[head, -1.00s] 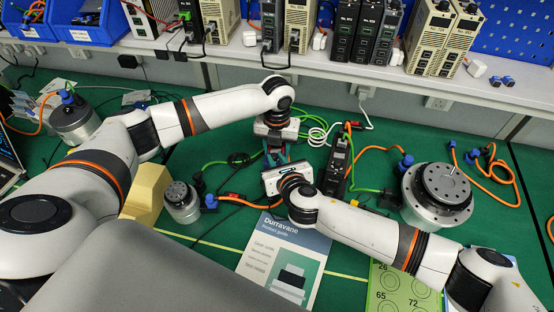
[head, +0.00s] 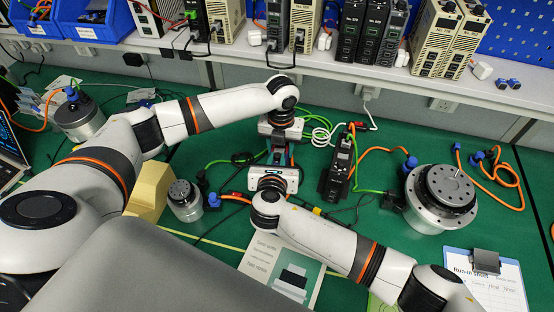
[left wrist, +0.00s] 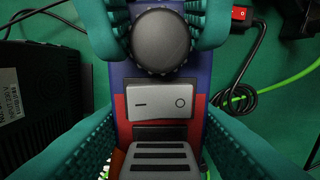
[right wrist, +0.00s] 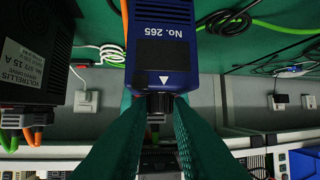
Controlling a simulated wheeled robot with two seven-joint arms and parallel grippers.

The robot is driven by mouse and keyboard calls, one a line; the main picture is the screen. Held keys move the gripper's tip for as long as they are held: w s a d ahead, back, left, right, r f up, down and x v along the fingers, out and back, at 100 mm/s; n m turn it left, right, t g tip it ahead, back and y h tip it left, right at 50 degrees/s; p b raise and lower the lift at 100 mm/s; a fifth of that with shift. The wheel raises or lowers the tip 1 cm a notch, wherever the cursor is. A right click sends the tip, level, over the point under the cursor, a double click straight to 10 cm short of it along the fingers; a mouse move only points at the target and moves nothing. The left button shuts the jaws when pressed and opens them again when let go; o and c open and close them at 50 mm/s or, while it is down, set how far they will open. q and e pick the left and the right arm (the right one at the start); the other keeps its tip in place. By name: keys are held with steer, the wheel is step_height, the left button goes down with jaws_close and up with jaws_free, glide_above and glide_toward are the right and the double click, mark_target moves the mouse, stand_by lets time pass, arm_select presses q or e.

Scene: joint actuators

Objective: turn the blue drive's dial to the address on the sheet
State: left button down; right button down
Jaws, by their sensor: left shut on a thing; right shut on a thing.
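The blue drive, marked No. 265, shows in the right wrist view (right wrist: 165,62) and from its front in the left wrist view (left wrist: 117,72). Its round dark dial (left wrist: 160,40) sits above a grey rocker switch (left wrist: 160,104). My left gripper (head: 281,138) is shut on the drive's body, one finger on each side. My right gripper (right wrist: 160,112) is shut on the dial from the front; its fingertips flank the dial in the left wrist view. The dial's markings cannot be read. A clipboard with a run-in sheet (head: 497,288) lies at the lower right; its entries are too small to read.
A black drive (head: 338,168) stands just right of my grippers, with orange and green cables. A large round actuator (head: 440,198) is at the right, a small one (head: 184,200) at the left. A booklet (head: 283,268) lies below. The shelf (head: 340,70) runs along the back.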

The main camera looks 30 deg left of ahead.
arm_select(q)
steer(key=shift+f, duration=0.1)
arm_select(e)
steer(key=c, duration=1.3)
jaws_free()
steer(key=v, duration=1.2)
arm_select(q)
steer(key=c, duration=0.6)
jaws_free()
steer(key=shift+c, duration=0.2)
step_height(320, 180, up, 12)
steer(key=shift+r+b, duration=0.1)
steer(key=shift+b, duration=0.5)
arm_select(e)
steer(key=shift+f, duration=0.65)
